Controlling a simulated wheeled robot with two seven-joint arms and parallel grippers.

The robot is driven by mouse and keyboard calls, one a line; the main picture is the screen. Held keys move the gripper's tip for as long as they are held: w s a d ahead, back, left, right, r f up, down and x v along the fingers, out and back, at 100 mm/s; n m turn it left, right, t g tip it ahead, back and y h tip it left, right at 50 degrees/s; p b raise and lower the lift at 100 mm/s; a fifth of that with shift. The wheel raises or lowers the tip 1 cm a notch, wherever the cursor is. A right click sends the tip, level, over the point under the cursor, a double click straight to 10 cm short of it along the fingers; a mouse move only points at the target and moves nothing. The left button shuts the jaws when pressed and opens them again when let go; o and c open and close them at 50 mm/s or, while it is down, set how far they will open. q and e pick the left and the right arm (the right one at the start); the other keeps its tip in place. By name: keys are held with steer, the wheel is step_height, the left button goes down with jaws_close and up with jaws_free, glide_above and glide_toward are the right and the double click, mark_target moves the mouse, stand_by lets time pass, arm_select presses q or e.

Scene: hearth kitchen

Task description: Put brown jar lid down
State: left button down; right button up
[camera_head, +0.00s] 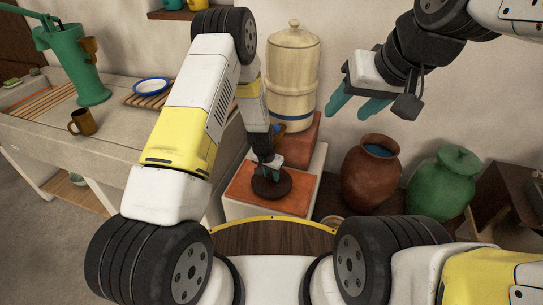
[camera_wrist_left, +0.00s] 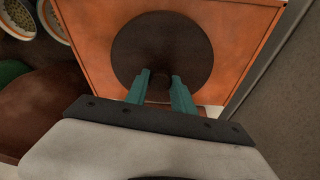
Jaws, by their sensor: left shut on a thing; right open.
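The brown jar lid (camera_head: 272,184) is a dark round disc over the orange top (camera_head: 296,203) of a low white stand. In the left wrist view the lid (camera_wrist_left: 135,45) shows in front of the orange top (camera_wrist_left: 84,32). My left gripper (camera_head: 266,171) is above the lid, its teal fingers (camera_wrist_left: 160,87) shut on the lid's knob. I cannot tell whether the lid touches the orange surface. My right gripper (camera_head: 355,103) is open and empty, high at the right, in front of the wall. The brown jar (camera_head: 370,178) stands uncovered right of the stand, with blue inside.
A cream and blue lidded crock (camera_head: 291,70) stands behind the orange top. A green lidded jar (camera_head: 443,184) is right of the brown jar. The stone counter (camera_head: 40,130) at left holds a brown mug (camera_head: 83,122), a green pump (camera_head: 84,65) and a blue-rimmed plate (camera_head: 151,86).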

arm_select(q)
steer(key=shift+f, duration=0.25)
steer(key=c, duration=1.1)
jaws_free()
steer(key=shift+o, duration=0.2)
steer(key=v, duration=1.2)
step_height(320, 180, up, 13)
steer(key=n, duration=0.1)
glide_above(267, 186)
steer(key=s+a, duration=0.1)
steer(key=a, duration=0.2)
steer(key=s+a+r+n+t+h, duration=0.1)
steer(key=s+a+r, duration=0.15)
steer(key=r, duration=0.35)
steer(key=s+a+r+n+t, duration=0.1)
steer(key=s+r, duration=0.3)
steer(key=r, duration=0.2)
steer(key=s+a+r+n, duration=0.1)
steer(key=s+a+r, duration=0.1)
steer(key=s+r, duration=0.3)
steer(key=s+a+r+n+t, duration=0.1)
steer(key=s+a+r, duration=0.2)
steer(key=s, duration=0.9)
step_height(267, 186, up, 3)
steer(key=shift+s+a+f+t, duration=0.2)
steer(key=shift+s+a+t, duration=0.1)
steer(key=shift+a, duration=0.05)
